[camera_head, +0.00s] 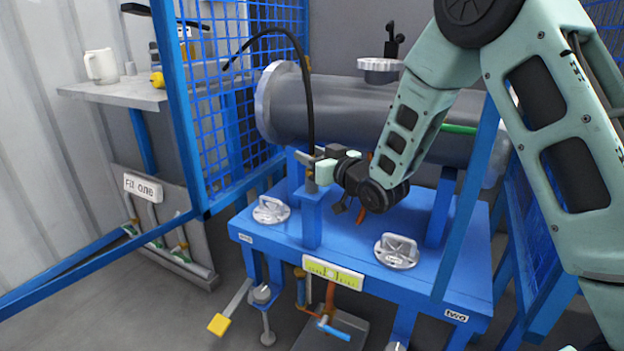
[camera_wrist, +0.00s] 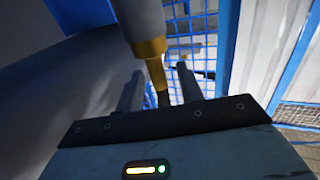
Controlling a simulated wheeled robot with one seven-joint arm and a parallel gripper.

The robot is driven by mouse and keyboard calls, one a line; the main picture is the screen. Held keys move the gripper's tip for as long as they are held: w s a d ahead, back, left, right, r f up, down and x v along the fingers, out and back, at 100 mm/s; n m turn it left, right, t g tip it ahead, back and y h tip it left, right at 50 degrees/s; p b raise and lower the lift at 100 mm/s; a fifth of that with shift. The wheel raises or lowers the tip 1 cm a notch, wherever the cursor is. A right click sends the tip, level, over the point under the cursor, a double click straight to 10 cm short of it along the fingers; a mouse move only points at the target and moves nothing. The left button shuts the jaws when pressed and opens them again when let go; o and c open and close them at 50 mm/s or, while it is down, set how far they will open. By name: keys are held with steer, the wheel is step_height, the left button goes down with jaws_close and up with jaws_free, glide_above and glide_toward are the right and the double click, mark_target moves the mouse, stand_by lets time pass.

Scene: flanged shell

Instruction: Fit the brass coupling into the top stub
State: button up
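The brass coupling (camera_wrist: 150,48) shows in the wrist view below a grey cylindrical part, with a dark hose running from its narrow end. My gripper (camera_wrist: 160,85) has its two fingers apart, one on each side of the coupling's narrow end and hose; gaps show beside it, and I see no clear contact. In the head view, my gripper (camera_head: 318,170) is at the top of a blue post, where the black hose (camera_head: 309,100) comes down; the coupling is too small to make out there. The top stub (camera_head: 380,68) is a short flanged piece on top of the grey shell.
The large grey shell (camera_head: 340,110) lies across the blue stand (camera_head: 350,255). Round metal fittings (camera_head: 271,209) (camera_head: 397,251) sit on the stand's top. Blue mesh panels (camera_head: 235,100) flank the stand. A side shelf (camera_head: 115,93) holds a white mug (camera_head: 100,66).

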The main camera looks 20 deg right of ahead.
jaws_close()
